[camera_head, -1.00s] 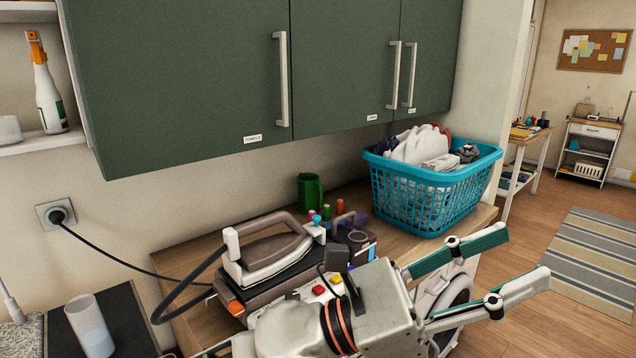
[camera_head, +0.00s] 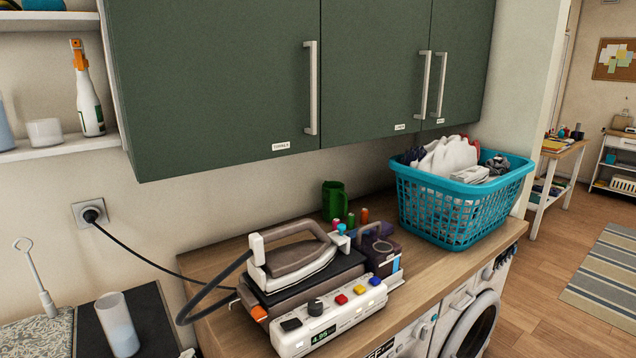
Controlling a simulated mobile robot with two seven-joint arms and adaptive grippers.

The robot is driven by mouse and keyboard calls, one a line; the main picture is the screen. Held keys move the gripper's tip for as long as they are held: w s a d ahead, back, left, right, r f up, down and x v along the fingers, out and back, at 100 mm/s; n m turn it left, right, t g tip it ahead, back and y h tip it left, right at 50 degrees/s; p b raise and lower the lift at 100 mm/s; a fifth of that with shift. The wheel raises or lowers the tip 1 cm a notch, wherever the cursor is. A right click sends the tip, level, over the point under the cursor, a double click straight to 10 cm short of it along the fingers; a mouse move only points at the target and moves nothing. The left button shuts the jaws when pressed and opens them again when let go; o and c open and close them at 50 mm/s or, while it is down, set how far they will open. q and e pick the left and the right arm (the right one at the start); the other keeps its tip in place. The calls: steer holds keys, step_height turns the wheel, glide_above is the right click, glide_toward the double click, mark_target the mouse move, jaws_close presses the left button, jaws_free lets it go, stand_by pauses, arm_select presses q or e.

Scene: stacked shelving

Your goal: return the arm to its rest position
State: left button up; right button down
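Neither of my arms nor grippers shows in the head view now. The wooden counter (camera_head: 420,281) is in full view where an arm was before. An iron (camera_head: 298,262) rests on its station on the counter, with a white panel (camera_head: 330,318) of coloured buttons and a small display at the front.
A turquoise laundry basket (camera_head: 455,213) with clothes stands at the counter's right end. A green mug (camera_head: 334,200) and small spools sit behind the iron. Green cabinets (camera_head: 220,95) hang above. A washing machine (camera_head: 477,325) is below. A cord runs to the wall socket (camera_head: 92,213).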

arm_select(q)
steer(key=s+a+f+n+g+y, duration=0.2)
steer(key=s+a+f+n+g, duration=0.1)
steer(key=s+a+f, duration=0.4)
steer(key=s+a+f+n+g+y, duration=0.1)
steer(key=s+a+f+n+g, duration=0.2)
steer(key=s+a, duration=0.45)
steer(key=d+f+n+t+h, duration=0.2)
steer(key=d+f+h, duration=0.4)
steer(key=d+f, duration=0.9)
step_height(320, 180, down, 3)
steer(key=shift+s+d+r+t+h, duration=0.2)
steer(key=shift+s+d+t+h, duration=0.1)
steer(key=shift+s+d+t, duration=0.15)
